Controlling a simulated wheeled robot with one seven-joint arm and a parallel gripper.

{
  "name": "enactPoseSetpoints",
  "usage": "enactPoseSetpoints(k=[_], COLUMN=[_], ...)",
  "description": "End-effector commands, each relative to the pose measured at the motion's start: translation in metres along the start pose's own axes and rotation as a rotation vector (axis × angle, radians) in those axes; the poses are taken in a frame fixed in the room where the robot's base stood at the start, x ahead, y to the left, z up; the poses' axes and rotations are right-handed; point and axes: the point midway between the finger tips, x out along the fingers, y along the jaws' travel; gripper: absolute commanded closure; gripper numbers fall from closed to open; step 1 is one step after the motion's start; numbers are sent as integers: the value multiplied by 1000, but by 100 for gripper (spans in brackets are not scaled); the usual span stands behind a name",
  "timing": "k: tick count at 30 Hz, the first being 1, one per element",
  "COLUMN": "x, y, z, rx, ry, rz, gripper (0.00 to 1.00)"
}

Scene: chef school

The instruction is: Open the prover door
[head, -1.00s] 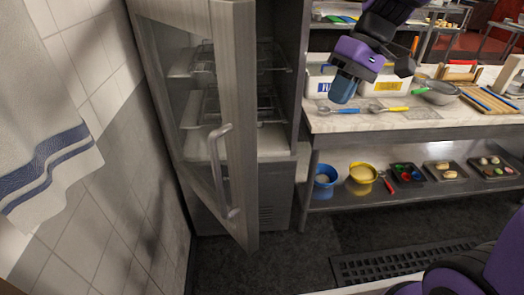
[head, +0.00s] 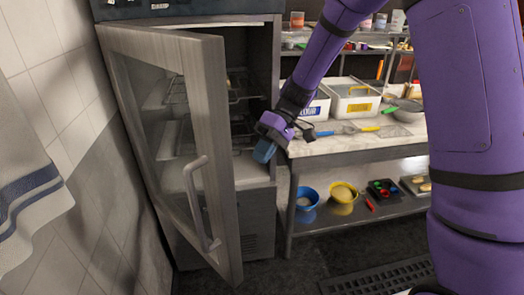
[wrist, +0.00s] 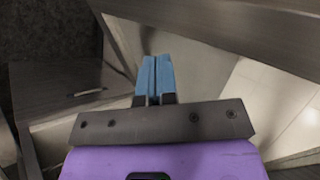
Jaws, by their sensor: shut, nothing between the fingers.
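The prover (head: 256,210) is a tall metal cabinet with wire racks inside. Its glass-paned door (head: 212,130) stands partly open, hinged at the left, with its free edge swung out toward me. The door's curved metal handle (head: 198,205) is on the outer face, apart from my gripper. My gripper (head: 264,151) has blue fingers and is at the right side of the prover's opening, to the right of the door's free edge. In the wrist view the blue fingers (wrist: 155,75) are pressed together and empty, with metal panels close around them.
A marble-topped counter (head: 350,146) with a flour bin (head: 314,106) and a yellow-labelled bin (head: 355,100) stands to the right. Its lower shelf holds a blue bowl (head: 307,198) and a yellow bowl (head: 343,195). A tiled wall (head: 85,190) and a hanging towel (head: 30,200) are close on the left.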

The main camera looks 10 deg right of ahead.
Motion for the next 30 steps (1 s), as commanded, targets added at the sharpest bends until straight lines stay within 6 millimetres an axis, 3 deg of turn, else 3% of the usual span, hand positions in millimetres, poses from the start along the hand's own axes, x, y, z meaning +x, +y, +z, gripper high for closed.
enactPoseSetpoints(k=[6,12,19,30], x=[43,74,91,94], y=[0,-8,-24,-28], z=[1,1,1,1], rx=[1,-3,1,1], ry=[-6,-3,-1,0], rz=[-1,1,1,1], gripper=[100,100,100,100])
